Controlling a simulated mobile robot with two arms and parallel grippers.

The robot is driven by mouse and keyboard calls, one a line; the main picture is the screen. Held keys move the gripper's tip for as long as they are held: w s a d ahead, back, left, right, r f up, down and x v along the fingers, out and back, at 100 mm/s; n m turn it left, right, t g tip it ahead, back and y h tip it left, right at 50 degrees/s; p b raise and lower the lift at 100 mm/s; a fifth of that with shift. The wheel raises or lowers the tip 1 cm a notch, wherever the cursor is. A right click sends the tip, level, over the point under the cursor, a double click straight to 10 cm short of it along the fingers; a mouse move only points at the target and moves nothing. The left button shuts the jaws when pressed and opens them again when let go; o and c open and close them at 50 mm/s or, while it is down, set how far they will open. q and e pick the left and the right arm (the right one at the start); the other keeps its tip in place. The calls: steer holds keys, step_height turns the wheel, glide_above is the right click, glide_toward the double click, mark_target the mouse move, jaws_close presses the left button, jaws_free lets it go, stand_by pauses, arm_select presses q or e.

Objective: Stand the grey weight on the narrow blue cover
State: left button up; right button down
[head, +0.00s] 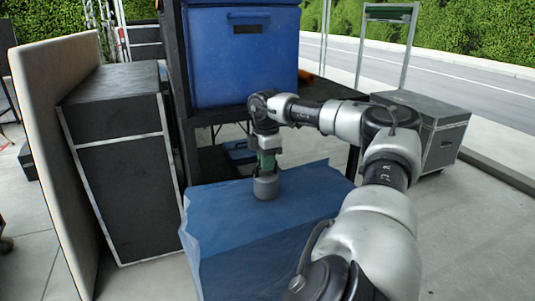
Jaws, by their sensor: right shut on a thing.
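The grey weight (265,187) is a short, rounded cylinder. It is upright on or just above the blue cover (240,220), near its far edge; I cannot tell whether it touches. The blue cover is draped over a box-like shape in the middle of the head view, with its front side hanging down. My right gripper (266,170) points down and is shut on the weight from above; its fingers are small and partly hidden. My left gripper is not in view.
A dark cart (205,116) holding a blue bin (243,55) stands just behind the cover. A black case (120,155) and a pale board (55,140) stand to the left. A flight case (430,125) stands to the right. The cover's front part is clear.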

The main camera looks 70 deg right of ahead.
steer(key=shift+f, duration=0.4)
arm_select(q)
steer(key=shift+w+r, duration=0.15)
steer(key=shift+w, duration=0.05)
arm_select(e)
steer(key=c, duration=1.1)
jaws_free()
steer(key=shift+a, duration=0.1)
steer(key=shift+r, duration=0.1)
step_height(320, 180, up, 10)
steer(key=shift+r+p, duration=0.15)
steer(key=shift+p, duration=1.05)
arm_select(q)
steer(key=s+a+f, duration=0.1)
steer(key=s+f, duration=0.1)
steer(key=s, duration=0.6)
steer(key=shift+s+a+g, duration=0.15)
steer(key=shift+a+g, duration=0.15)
arm_select(e)
steer(key=shift+r, duration=0.75)
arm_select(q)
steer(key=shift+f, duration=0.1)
